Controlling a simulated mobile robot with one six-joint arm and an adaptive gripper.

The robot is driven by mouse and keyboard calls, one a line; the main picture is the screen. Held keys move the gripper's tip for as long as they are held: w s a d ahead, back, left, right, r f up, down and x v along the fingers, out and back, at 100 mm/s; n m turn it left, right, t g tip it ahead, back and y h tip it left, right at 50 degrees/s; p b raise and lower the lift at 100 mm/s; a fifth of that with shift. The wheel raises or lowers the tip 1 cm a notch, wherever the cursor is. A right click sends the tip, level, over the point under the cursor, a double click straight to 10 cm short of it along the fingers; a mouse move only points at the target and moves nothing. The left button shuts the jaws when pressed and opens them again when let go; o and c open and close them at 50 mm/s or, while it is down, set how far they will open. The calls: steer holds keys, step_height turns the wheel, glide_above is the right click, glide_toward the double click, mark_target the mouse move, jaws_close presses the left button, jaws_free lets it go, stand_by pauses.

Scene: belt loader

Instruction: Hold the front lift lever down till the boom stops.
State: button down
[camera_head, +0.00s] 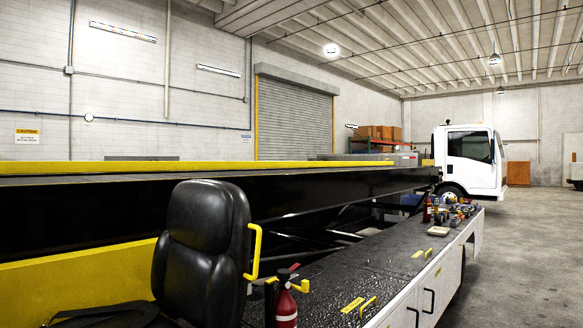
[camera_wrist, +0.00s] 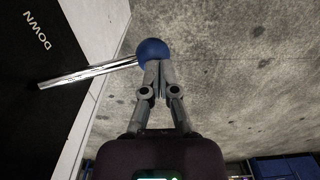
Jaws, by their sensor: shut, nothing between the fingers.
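In the wrist view, a metal lever (camera_wrist: 90,72) with a round blue knob (camera_wrist: 153,51) reaches out from a black panel marked DOWN (camera_wrist: 38,30). My gripper (camera_wrist: 152,66) is shut with nothing between its fingers. Its fingertips are at the blue knob and overlap its lower edge in the picture; I cannot tell for sure whether they touch it. In the head view, the long black boom (camera_head: 330,188) with a yellow top edge stretches across the picture toward the truck cab. My gripper and the lever do not show clearly there.
A black seat (camera_head: 205,245) with a yellow armrest stands in front. A red fire extinguisher (camera_head: 286,305) is beside it. The dark side deck (camera_head: 385,255) carries several small items at its far end. A white truck cab (camera_head: 468,160) is at the back right. Concrete floor (camera_head: 525,255) is open at the right.

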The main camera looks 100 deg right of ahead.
steer(key=shift+r, duration=0.1)
step_height(320, 180, up, 9)
steer(key=s+a+p, duration=0.1)
steer(key=p, duration=0.8)
steer(key=shift+a, duration=0.35)
stand_by(0.5)
steer(key=s+d+r+m+p, duration=0.3)
steer(key=s+d+r+p, duration=0.1)
steer(key=s+d, duration=0.8)
steer(key=s+d+r+m+p, duration=0.3)
steer(key=s+d+r+p, duration=0.2)
steer(key=s+d, duration=0.7)
steer(key=shift+s+d+m, duration=0.35)
steer(key=shift+s+m, duration=0.05)
steer(key=shift+s, duration=0.1)
